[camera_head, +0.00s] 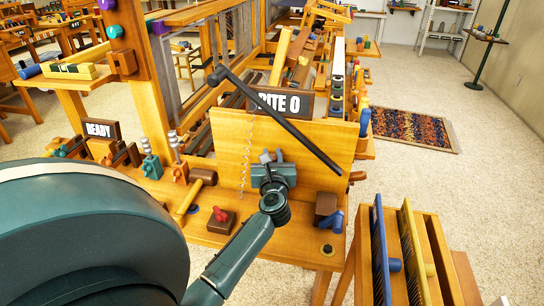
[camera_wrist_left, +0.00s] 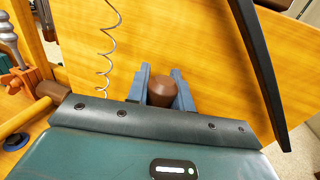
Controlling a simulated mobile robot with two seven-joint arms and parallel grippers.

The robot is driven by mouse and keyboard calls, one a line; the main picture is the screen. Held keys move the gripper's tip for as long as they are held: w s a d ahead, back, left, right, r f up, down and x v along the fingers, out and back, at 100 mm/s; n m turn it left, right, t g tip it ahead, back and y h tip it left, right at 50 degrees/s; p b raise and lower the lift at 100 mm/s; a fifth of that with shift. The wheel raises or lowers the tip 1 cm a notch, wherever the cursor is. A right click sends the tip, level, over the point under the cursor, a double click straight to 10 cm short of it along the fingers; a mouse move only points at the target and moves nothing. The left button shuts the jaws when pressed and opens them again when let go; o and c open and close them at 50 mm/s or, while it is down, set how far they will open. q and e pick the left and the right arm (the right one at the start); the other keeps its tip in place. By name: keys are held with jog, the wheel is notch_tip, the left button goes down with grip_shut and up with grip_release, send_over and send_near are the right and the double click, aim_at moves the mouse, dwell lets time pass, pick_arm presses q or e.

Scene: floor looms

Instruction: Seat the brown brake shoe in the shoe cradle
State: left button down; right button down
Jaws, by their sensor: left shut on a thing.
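My left gripper (camera_head: 272,158) is over the wooden bench in front of the upright board. In the left wrist view its two blue-grey fingers (camera_wrist_left: 161,88) close on the sides of a brown rounded piece (camera_wrist_left: 162,91), which appears to be the brake shoe. Its lower part is hidden behind the gripper body, and it does not show clearly in the head view. I cannot single out the shoe cradle for certain. A dark brown block (camera_head: 326,204) with a blue piece (camera_head: 333,220) beside it stands on the bench to the right of the gripper. My right gripper is not in view.
A long black bar (camera_head: 277,121) slants across the board (camera_head: 318,143), close above the gripper. A coiled wire (camera_head: 247,155) hangs left of it. A rack with combs (camera_head: 427,250) stands right.

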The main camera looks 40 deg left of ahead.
pick_arm(q)
jog(key=shift+f, duration=0.25)
jog(key=shift+f+b, duration=0.35)
jog(key=shift+b, duration=0.2)
jog(key=shift+f, duration=0.15)
jog(key=c, duration=1.1)
grip_release()
jog(key=shift+c, duration=0.2)
